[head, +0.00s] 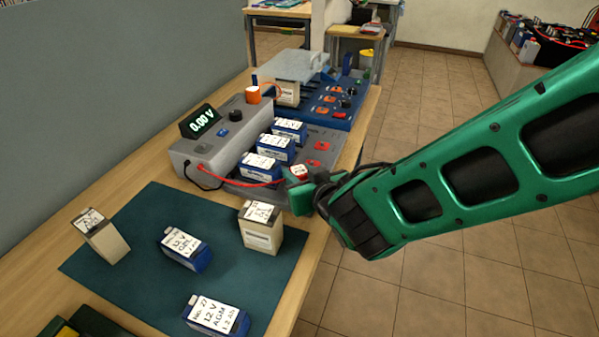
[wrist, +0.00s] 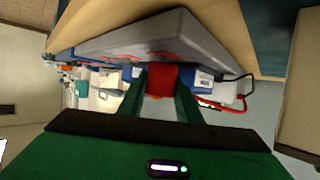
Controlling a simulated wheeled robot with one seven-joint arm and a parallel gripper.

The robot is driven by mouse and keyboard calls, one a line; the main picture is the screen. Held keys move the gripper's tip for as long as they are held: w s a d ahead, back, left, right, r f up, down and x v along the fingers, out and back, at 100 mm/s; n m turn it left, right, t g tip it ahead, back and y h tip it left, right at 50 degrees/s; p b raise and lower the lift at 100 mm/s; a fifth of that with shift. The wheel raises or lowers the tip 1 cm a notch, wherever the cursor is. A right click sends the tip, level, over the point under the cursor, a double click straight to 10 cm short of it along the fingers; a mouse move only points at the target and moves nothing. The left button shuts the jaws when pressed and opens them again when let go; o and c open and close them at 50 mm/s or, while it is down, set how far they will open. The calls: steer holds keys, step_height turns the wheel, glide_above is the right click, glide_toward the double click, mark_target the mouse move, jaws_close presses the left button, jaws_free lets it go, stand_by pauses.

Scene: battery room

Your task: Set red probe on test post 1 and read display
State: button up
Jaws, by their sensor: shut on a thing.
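My gripper (head: 301,190) is at the near right corner of the grey test bench. In the wrist view, its two green fingers (wrist: 161,100) are shut on a red block-shaped probe (wrist: 162,78). The probe's red top (head: 299,171) shows just beyond the fingers in the head view. A red lead (head: 250,183) runs from the grey meter box (head: 225,140) toward my gripper. The display (head: 202,121) on the box reads 0.00 V. Red parts (head: 322,146) beside the batteries may be test posts; their numbers are too small to read. The probe's tip is hidden.
Blue batteries (head: 262,167) stand in a row on the bench. A blue panel (head: 325,103) with an orange item sits behind. Open floor lies to the right.

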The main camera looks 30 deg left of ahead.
steer(key=shift+f, duration=0.6)
steer(key=o, duration=0.8)
steer(key=v, duration=1.1)
stand_by(0.4)
steer(key=shift+w, duration=0.15)
